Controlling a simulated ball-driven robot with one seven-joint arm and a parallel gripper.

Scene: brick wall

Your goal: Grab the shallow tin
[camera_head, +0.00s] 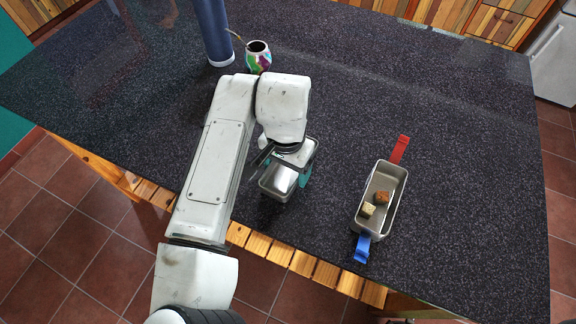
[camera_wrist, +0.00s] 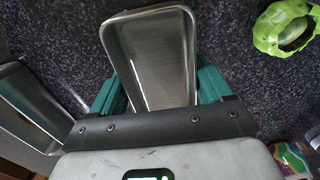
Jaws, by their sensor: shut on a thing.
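The shallow tin (camera_head: 279,181) is a plain silver metal rectangle with rounded corners. It is near the front edge of the dark counter. In the wrist view the open, empty inside of the shallow tin (camera_wrist: 152,55) faces the camera. My gripper (camera_head: 284,170) has one green finger on each side of it and is shut on it. The green fingers also show in the wrist view (camera_wrist: 160,88). The near end of the tin is hidden behind my gripper's dark bar. I cannot tell whether the tin is clear of the counter.
Another metal tin (camera_wrist: 30,112) is close at left in the wrist view. A tin (camera_head: 361,217) with blue and red clips holds two food pieces at right. A colourful cup (camera_head: 258,60) and blue bottle (camera_head: 213,30) stand behind. A green bag (camera_wrist: 268,34) lies nearby.

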